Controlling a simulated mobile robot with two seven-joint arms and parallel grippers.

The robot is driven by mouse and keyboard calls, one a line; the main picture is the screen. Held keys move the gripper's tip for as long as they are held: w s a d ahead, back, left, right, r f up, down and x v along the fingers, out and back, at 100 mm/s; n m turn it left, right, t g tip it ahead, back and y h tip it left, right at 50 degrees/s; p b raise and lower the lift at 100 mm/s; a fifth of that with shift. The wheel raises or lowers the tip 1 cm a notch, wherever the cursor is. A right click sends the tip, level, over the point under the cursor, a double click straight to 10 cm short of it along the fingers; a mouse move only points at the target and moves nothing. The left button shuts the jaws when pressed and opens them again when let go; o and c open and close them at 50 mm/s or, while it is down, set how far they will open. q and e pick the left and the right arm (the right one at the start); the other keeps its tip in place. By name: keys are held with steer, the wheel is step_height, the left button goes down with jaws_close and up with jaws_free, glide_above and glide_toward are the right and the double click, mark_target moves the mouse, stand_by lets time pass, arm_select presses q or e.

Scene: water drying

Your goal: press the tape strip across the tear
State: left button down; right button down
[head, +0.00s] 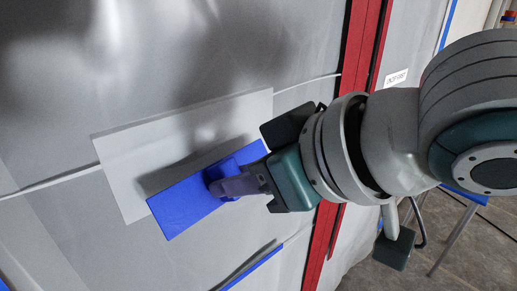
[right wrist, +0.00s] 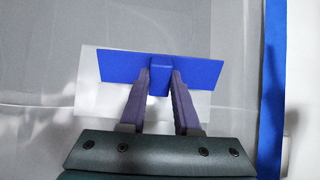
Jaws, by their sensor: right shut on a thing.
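A flat blue strip with a small raised blue block at its middle, which I take to be the tape strip (head: 180,210), is in front of a grey plastic sheet (head: 60,100). My right gripper (head: 228,186) is shut on the block; the right wrist view shows both fingers (right wrist: 161,80) on its sides. Behind the strip is a pale rectangle (head: 120,165) on the sheet, partly covered by it. I cannot tell whether the strip touches it. No distinct tear shows; it may be the pale rectangle or hidden. My left gripper is out of view.
A red upright post (head: 355,55) borders the sheet on the right, behind my right arm. A thin pale line (head: 45,184) crosses the sheet. A blue band (head: 255,268) shows at the bottom. A blue-topped stool or table (head: 465,194) stands at the right.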

steer(key=shift+f+t+y, duration=0.35)
steer(key=shift+t+y, duration=0.25)
steer(key=shift+y, duration=0.5)
steer(key=shift+s+d+m+t+y+p, duration=0.45)
steer(key=shift+s+d+t, duration=0.45)
steer(key=shift+t, duration=0.5)
steer(key=shift+s+d+m+t+y+p, duration=0.2)
steer(key=shift+s+d+t+p, duration=0.35)
steer(key=shift+s+d+t, duration=0.6)
steer(key=shift+w+a+t, duration=0.15)
steer(key=shift+a+t, duration=0.1)
steer(key=shift+a, duration=0.1)
steer(key=shift+b+x, duration=0.95)
steer(key=shift+x, duration=2.15)
steer(key=shift+w+a+f, duration=0.1)
steer(key=shift+w+a, duration=0.3)
steer(key=shift+w, duration=0.2)
